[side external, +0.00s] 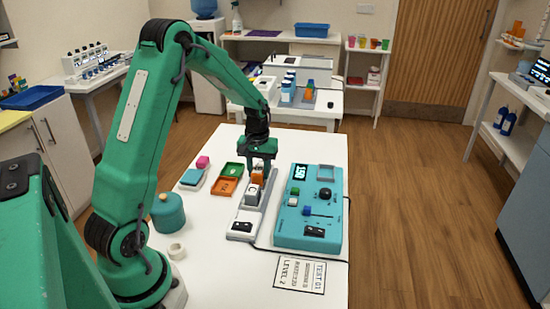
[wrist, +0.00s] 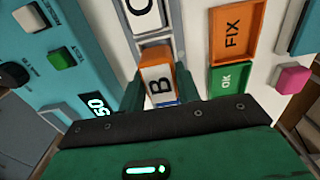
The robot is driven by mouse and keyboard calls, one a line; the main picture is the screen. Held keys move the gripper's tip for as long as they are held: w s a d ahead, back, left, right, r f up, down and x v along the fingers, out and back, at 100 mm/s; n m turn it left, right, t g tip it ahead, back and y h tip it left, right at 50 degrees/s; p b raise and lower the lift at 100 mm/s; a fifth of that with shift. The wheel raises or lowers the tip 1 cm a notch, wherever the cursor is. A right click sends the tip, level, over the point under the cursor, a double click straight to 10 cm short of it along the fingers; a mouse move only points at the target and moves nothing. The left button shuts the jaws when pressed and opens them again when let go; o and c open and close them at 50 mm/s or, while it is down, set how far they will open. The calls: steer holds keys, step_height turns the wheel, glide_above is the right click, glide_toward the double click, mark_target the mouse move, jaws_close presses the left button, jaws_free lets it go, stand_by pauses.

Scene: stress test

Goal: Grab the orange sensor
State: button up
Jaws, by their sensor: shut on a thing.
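The orange sensor (side external: 257,179) is a small orange block at the far part of a narrow grey rail (side external: 262,208). In the wrist view the orange sensor (wrist: 154,55) shows a white face marked "B". My gripper (side external: 262,170) points down over the rail and is shut on the sensor. In the wrist view its two green fingers (wrist: 160,92) lie on either side of the block. The sensor's far end is partly hidden by my gripper. I cannot tell whether it touches the rail.
A white block marked "C" (side external: 253,193) sits on the rail just nearer. A teal control box (side external: 310,231) stands close on the right. A green "OK" tray (side external: 232,169) and an orange "FIX" tray (side external: 225,187) lie left. A pink cube (side external: 203,161) is farther left.

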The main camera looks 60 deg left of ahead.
steer(key=r, duration=0.2)
steer(key=shift+d+r, duration=0.3)
steer(key=s+d+r, duration=0.1)
steer(key=d+r, duration=0.5)
steer(key=d, duration=0.5)
steer(key=shift+r, duration=0.2)
